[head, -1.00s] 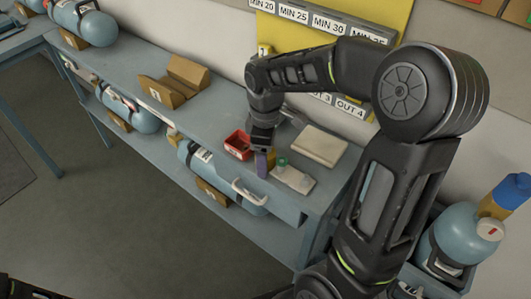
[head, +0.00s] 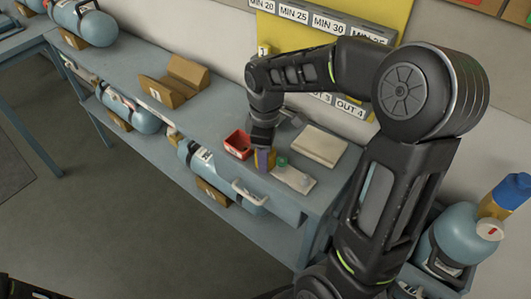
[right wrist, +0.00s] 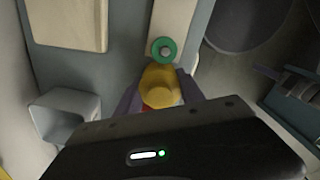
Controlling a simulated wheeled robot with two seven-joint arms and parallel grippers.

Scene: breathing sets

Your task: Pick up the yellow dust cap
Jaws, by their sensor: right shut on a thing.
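The yellow dust cap (right wrist: 160,84) is between the purple fingers of my right gripper in the right wrist view. My right gripper (head: 264,159) is shut on it, pointing down over the front part of the blue-grey bench. In the head view the fingers hide most of the cap. Something red shows just below the cap in the wrist view. I cannot tell if the cap still touches what is under it. My left gripper is not in view.
A pale strip (head: 299,182) with a green ring (right wrist: 164,49) lies right beside the gripper. A red bin (head: 238,145) stands to the left and a beige block (head: 320,146) to the right. Wooden cradles (head: 173,86) stand further left. Blue cylinders lie on the lower shelf.

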